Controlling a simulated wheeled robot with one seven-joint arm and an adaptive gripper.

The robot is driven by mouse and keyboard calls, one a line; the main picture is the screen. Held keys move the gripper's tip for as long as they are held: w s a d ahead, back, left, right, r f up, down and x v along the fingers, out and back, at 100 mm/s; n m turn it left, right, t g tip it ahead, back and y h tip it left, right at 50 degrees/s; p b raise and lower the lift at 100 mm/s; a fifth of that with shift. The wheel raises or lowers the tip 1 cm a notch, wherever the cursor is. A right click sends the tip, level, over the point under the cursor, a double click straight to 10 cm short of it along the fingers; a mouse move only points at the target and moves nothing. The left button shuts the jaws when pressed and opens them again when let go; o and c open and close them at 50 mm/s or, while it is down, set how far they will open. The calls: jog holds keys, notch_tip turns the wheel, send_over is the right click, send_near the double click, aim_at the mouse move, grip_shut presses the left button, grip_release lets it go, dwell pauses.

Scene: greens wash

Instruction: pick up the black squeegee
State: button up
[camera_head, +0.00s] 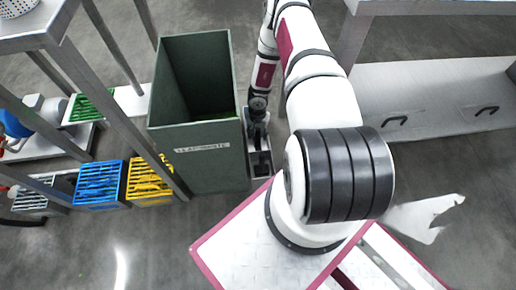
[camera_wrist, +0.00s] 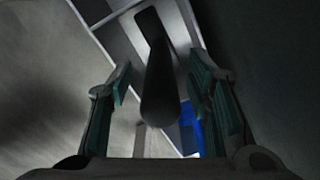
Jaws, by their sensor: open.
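In the wrist view, a long dark handle (camera_wrist: 160,85), apparently the black squeegee's, points up toward the camera from a grey compartmented holder (camera_wrist: 122,38). My gripper (camera_wrist: 161,82) is open, with one teal-padded finger on each side of the handle and a visible gap at both sides. The squeegee's far end is unclear in the shadow. In the head view, my gripper (camera_head: 257,118) hangs beside the green bin, above the grey holder (camera_head: 262,170). I cannot pick out the squeegee there.
The tall green bin (camera_head: 200,157) stands close left of my gripper. Blue (camera_head: 98,184) and yellow (camera_head: 149,180) crates lie farther left, behind metal table legs. A low grey unit with dark handles (camera_head: 440,95) is at the right. A blue object (camera_wrist: 189,128) shows beyond the handle.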

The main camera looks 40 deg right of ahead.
jog(key=shift+f, duration=0.45)
jog(key=shift+c, duration=0.6)
grip_shut()
jog(key=shift+r, duration=0.15)
